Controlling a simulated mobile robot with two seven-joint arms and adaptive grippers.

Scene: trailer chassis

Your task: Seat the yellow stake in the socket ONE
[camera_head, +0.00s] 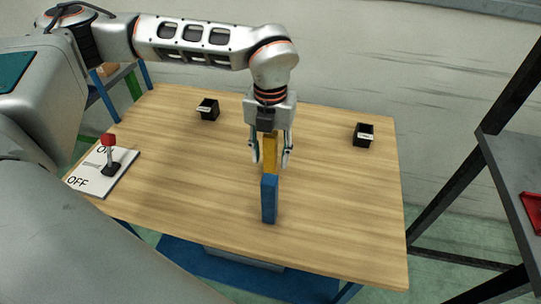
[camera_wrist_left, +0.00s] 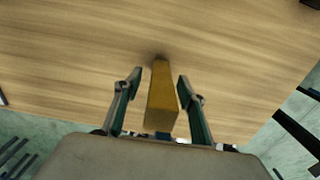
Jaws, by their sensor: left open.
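My left gripper (camera_head: 270,160) points down over the yellow stake, open, with one finger on each side. In the left wrist view the yellow stake (camera_wrist_left: 162,98) lies between the spread fingers, with a gap on both sides. Two small black sockets with white labels stand on the table, one at the back left (camera_head: 209,112) and one at the right (camera_head: 363,138). Their labels are too small to read.
A lever with a red knob (camera_head: 108,140) stands on an ON/OFF plate (camera_head: 118,178) at the table's left edge. The table (camera_head: 335,220) is clear to the right of the stakes. A dark shelf with a red tray (camera_head: 532,208) stands off the right side.

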